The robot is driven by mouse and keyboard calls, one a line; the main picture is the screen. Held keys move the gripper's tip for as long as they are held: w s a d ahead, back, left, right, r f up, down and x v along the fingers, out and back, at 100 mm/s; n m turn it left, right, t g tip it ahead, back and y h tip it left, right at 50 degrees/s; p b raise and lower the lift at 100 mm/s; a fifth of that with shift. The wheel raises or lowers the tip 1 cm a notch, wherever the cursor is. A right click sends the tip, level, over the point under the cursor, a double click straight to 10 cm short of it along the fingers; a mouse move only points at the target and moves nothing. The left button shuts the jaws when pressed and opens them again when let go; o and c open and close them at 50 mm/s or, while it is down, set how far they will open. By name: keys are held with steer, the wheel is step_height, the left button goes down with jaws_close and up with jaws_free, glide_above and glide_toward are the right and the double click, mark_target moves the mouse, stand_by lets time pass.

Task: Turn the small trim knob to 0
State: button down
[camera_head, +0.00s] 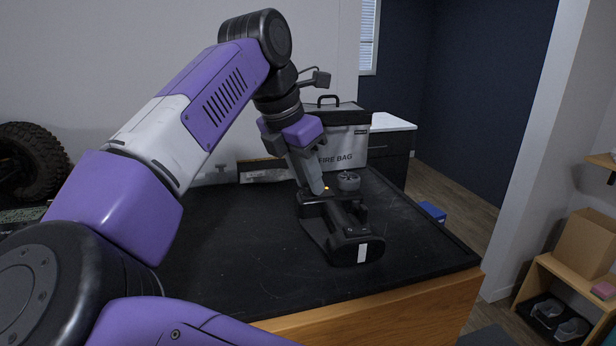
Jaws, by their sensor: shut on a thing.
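A black radio-controller-like device (340,238) sits on the dark bench top, with a white label on its near end. A grey wheel (348,180) shows at its far right side. My gripper (318,191) comes down from above onto the far upper part of the device. Its fingers are shut on a small part there, which looks to be the trim knob. The fingers hide the knob, and I cannot read its setting.
A grey fire bag (345,140) stands behind the device. A flat box (262,170) lies at the bench's back. A large tyre (32,160) is at the far left. The bench (420,245) is clear right of the device, up to its wooden front edge.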

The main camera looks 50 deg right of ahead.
stand_by(0.3)
steer(key=c, duration=1.2)
jaws_free()
steer(key=shift+o, duration=0.2)
steer(key=v, duration=0.7)
steer(key=shift+r, duration=0.4)
steer(key=shift+a, duration=0.15)
